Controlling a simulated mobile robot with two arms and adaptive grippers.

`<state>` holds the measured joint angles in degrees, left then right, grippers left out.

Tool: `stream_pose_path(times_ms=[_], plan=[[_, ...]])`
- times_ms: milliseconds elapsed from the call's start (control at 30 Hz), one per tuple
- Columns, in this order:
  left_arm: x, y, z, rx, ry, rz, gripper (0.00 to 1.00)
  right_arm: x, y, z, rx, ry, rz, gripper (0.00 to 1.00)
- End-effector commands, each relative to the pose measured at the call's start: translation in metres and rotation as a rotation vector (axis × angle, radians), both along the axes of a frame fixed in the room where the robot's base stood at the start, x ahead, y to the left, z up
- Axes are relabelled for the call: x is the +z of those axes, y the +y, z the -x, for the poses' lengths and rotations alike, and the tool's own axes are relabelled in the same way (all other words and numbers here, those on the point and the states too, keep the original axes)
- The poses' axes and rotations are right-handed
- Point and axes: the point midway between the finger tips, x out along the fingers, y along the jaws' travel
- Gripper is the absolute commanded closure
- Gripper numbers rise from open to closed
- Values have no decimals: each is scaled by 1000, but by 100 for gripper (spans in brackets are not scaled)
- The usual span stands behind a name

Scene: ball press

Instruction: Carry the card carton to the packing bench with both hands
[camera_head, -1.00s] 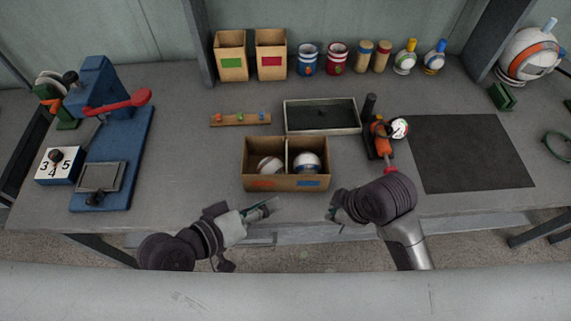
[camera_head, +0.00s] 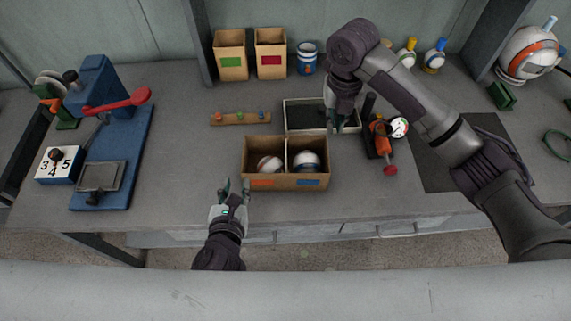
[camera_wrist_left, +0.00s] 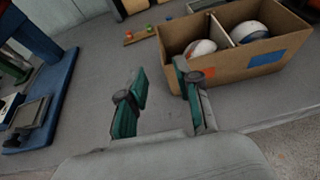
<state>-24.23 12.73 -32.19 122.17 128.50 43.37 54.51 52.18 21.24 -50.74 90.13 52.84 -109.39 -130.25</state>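The card carton (camera_head: 262,182) is an open brown box with a divider, an orange patch and a blue patch on its front. One ball sits in each compartment. It stands on the grey workbench (camera_head: 190,165) and also shows in the left wrist view (camera_wrist_left: 240,67). My left gripper (camera_head: 235,184) is open and empty at the carton's front left corner. In the left wrist view its two fingers are apart, the right one close to the carton's left end; contact is unclear. My right gripper (camera_head: 344,124) points down over the dark tray's right end, behind and right of the carton; its finger gap is unclear.
The dark tray (camera_head: 292,126) lies right behind the carton, with a peg rail (camera_head: 240,119) to its left. An orange-handled tool (camera_head: 380,138) stands at the right. A blue press (camera_head: 125,150) is at the left. Bench between press and carton is clear.

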Motion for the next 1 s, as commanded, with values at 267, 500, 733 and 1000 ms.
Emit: stream_pose_path(times_ms=[267,500,733,1000], plan=[[-2,0,-8,-2,-4,-4,67,-8,1,1,-3,1,-1,90],[-16,0,-45,0,-7,-6,67,-48,1,2,-3,4,-1,90],[-34,1,-87,0,-6,-6,67,-93,1,1,-5,3,-1,90],[-48,0,-120,-1,-5,-5,67,-130,1,1,-3,0,-2,90]])
